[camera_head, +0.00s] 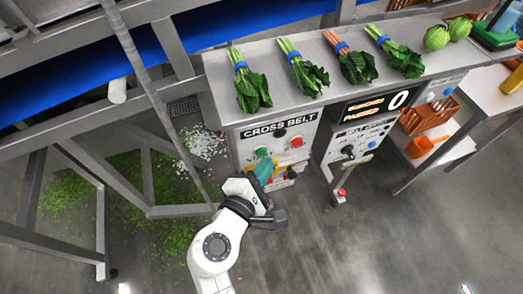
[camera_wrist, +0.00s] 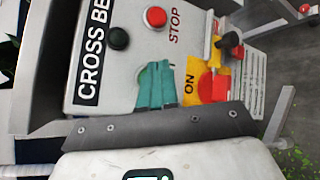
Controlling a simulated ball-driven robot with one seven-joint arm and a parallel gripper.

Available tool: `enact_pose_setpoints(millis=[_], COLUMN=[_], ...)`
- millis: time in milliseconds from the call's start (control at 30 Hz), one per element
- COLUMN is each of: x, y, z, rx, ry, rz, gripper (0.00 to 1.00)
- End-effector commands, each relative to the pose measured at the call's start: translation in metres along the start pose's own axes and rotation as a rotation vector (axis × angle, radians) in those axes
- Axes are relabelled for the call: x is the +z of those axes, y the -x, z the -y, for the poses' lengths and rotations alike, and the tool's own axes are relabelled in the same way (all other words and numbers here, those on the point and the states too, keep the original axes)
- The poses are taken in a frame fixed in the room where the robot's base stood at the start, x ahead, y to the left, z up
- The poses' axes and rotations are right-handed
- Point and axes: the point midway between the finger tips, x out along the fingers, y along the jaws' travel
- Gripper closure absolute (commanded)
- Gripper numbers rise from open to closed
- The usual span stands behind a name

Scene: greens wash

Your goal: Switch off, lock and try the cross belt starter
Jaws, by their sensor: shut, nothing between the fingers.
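The cross belt starter (camera_head: 278,128) is a pale panel on the bench front, labelled CROSS BELT. It has a red STOP button (camera_head: 297,142), also in the wrist view (camera_wrist: 155,17), a green button (camera_head: 262,152) and a black knob (camera_wrist: 118,38). A yellow plate (camera_wrist: 190,88) reads ON beside a red switch (camera_wrist: 213,86), whose setting I cannot tell. A red item with a black part (camera_wrist: 231,46) is beside it; what it is is unclear. My gripper (camera_head: 262,172) is shut and empty; its teal fingers (camera_wrist: 157,84) are before the panel, hiding part of it. Contact is unclear.
Bunches of leafy greens (camera_head: 308,72) lie on the steel bench above. A second panel (camera_head: 362,135) with a display stands at right, beside an orange crate (camera_head: 428,118). A steel conveyor frame (camera_head: 105,190) is at left, with green scraps on the floor.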

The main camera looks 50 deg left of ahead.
Motion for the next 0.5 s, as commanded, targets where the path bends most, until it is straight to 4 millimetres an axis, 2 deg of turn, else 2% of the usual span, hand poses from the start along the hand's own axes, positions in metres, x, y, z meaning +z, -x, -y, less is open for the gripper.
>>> enact_pose_setpoints(millis=[500], x=[-0.0036], y=[-0.0048], z=[-0.0040], rx=[0.000], ry=[0.000], rz=[0.000], gripper=[1.00])
